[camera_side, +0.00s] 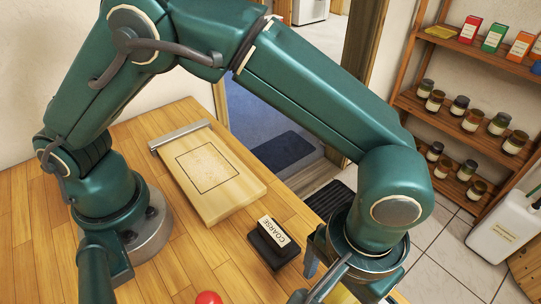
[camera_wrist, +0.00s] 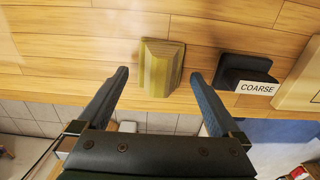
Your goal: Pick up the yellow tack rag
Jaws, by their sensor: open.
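A yellow-olive block-like thing with sloped, layered-looking sides (camera_wrist: 161,66) lies on the wooden table near its edge. It appears to be the yellow tack rag, though no label shows. My gripper (camera_wrist: 159,76) is open, its two dark fingers apart, with the near end of this thing between the fingertips in the wrist view. Whether the fingers are level with it or above it I cannot tell. In the side view my gripper (camera_side: 304,280) is low at the bottom, and a yellow patch (camera_side: 342,295) shows beside it, mostly hidden by my arm.
A dark block labelled COARSE (camera_side: 273,243) stands close by; it also shows right of the rag in the wrist view (camera_wrist: 232,68). A pale board with a metal clamp bar (camera_side: 207,178) and a red knob (camera_side: 208,297) are on the table. Shelves with jars (camera_side: 470,121) stand right.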

